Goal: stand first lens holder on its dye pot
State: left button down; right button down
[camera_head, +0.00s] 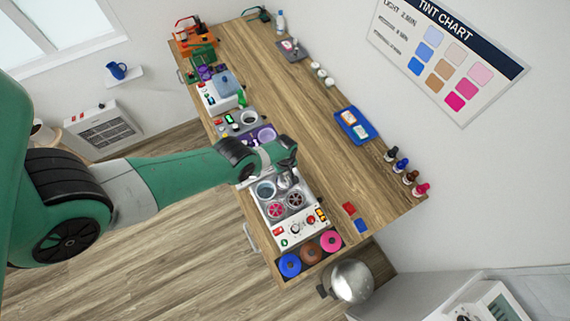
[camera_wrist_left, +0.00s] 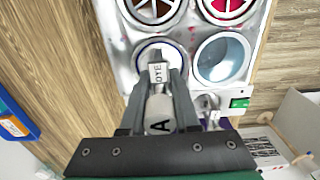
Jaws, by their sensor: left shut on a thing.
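My left gripper (camera_head: 287,164) is over the dye unit (camera_head: 304,230) in the head view. In the left wrist view its fingers (camera_wrist_left: 160,82) are shut on a grey-white lens holder (camera_wrist_left: 159,112) marked "A", with a "DYE" tag at its far end. That end overlaps a dye pot (camera_wrist_left: 145,49) with a pale, blue-edged rim. I cannot tell whether the holder touches the pot. Beside it is an open pot of pale blue liquid (camera_wrist_left: 220,60). Two more pots, one brown (camera_wrist_left: 155,8) and one red (camera_wrist_left: 232,8), have spoked tops. My right gripper is out of view.
A blue tray (camera_head: 367,137) and several dropper bottles (camera_head: 403,166) line the wall side of the bench. Red and blue pieces (camera_head: 349,208) lie near the unit. Mid-bench is clear.

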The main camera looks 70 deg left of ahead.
pick_arm(q)
jog(key=shift+f, duration=0.15)
jog(key=shift+c, duration=1.2)
grip_release()
